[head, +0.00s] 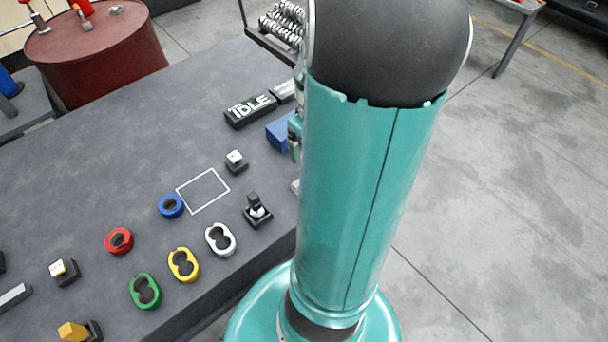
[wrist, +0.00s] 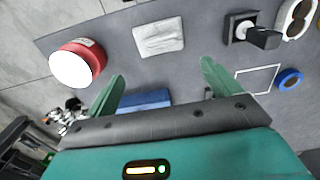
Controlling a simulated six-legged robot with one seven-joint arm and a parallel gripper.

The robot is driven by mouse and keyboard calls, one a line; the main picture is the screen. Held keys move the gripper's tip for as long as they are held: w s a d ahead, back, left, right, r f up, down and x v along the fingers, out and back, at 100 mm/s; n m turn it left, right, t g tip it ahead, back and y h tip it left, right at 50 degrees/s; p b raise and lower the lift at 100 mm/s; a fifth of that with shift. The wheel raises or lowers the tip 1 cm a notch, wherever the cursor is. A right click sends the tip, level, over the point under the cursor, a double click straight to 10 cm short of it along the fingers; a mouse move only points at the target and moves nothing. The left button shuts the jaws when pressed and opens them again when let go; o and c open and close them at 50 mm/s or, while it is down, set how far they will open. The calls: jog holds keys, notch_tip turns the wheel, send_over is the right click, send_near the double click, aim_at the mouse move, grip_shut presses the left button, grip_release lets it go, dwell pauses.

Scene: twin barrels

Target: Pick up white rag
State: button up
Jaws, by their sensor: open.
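In the wrist view the white rag (wrist: 158,38) lies flat and folded on the grey tabletop, ahead of the fingertips and roughly centred between them. My gripper (wrist: 160,82) is open, with its two green fingers spread wide and nothing between their tips. The rag appears apart from both fingers. In the head view my arm hides most of the gripper and nearly all of the rag.
A red can with a white top (wrist: 77,62) stands left of the rag. A black lever device (wrist: 250,32) sits right. A blue block (wrist: 145,98) is close by the fingers. Coloured rings, including a blue one (head: 171,206), and an IDLE sign (head: 251,109) are on the table.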

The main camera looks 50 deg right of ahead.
notch_tip(320, 180, down, 13)
jog(key=shift+d+f, duration=0.1)
jog(key=c, duration=1.2)
jog(key=shift+o, duration=0.2)
jog(key=shift+w+r, duration=0.1)
jog(key=shift+r, duration=0.1)
